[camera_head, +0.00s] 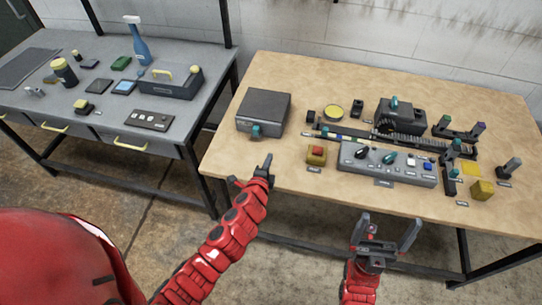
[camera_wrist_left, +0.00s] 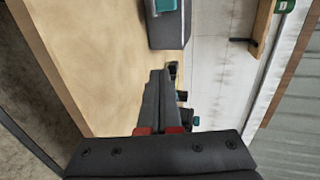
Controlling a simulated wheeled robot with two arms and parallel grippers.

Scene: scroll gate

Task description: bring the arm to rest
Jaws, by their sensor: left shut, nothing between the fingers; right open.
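My left gripper (camera_head: 266,166) is shut and empty. It is at the front edge of the wooden table (camera_head: 330,200), in front of the grey box with a teal knob (camera_head: 264,108). In the left wrist view my left gripper's closed fingers (camera_wrist_left: 160,100) point toward the tabletop and the grey box (camera_wrist_left: 168,30). My right gripper (camera_head: 388,232) is open and empty, in front of the table's front edge, below the grey control panel (camera_head: 385,165). Both red arms reach in from the bottom of the head view.
A black machine with a track (camera_head: 400,115) stands behind the panel. A yellow cube (camera_head: 482,190) is at the right. A grey workbench (camera_head: 190,118) with tools and a blue spray bottle (camera_head: 138,42) stands left.

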